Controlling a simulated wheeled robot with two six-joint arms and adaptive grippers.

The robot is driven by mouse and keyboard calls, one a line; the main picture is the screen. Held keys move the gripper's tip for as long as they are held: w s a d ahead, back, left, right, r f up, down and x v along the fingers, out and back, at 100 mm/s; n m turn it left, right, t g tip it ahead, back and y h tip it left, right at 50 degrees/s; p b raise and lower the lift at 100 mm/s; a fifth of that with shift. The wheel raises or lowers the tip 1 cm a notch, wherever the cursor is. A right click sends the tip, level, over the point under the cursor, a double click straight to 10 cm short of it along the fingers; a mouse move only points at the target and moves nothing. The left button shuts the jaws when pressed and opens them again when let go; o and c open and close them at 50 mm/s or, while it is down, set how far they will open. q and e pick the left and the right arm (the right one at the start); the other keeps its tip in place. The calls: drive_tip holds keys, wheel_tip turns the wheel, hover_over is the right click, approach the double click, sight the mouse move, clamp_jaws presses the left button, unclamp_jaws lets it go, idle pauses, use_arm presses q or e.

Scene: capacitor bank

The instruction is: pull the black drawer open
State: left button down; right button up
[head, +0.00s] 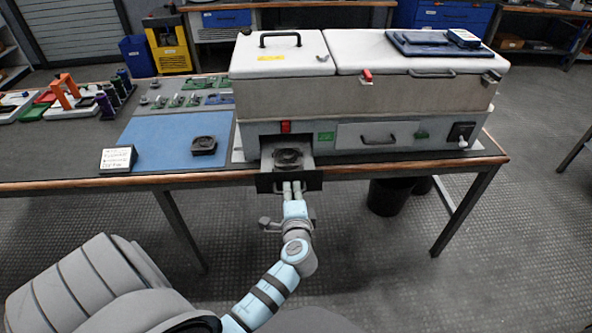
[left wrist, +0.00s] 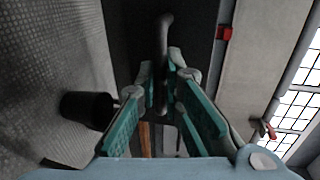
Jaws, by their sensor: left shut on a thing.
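The black drawer (head: 290,181) juts out from the lower left of the white and grey bench machine, partly open. A dark round part (head: 288,157) sits in its light tray. My left gripper (head: 290,188) is at the middle of the drawer front. In the left wrist view, the left gripper's fingers (left wrist: 161,90) are closed around the drawer's dark bar handle (left wrist: 164,45), with the black front behind it. My right gripper is not in view.
The machine (head: 360,100) has a lid handle and a second, grey drawer with a handle (head: 378,139). A black bin (head: 390,197) stands under the table. Floor in front is clear.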

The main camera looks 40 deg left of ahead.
use_arm(q)
drive_tip(key=v, duration=0.2)
drive_tip(key=shift+s+d+f, duration=0.2)
drive_tip(key=shift+s+d, duration=0.05)
drive_tip(key=shift+s, duration=0.1)
drive_tip(key=c, duration=1.7)
unclamp_jaws()
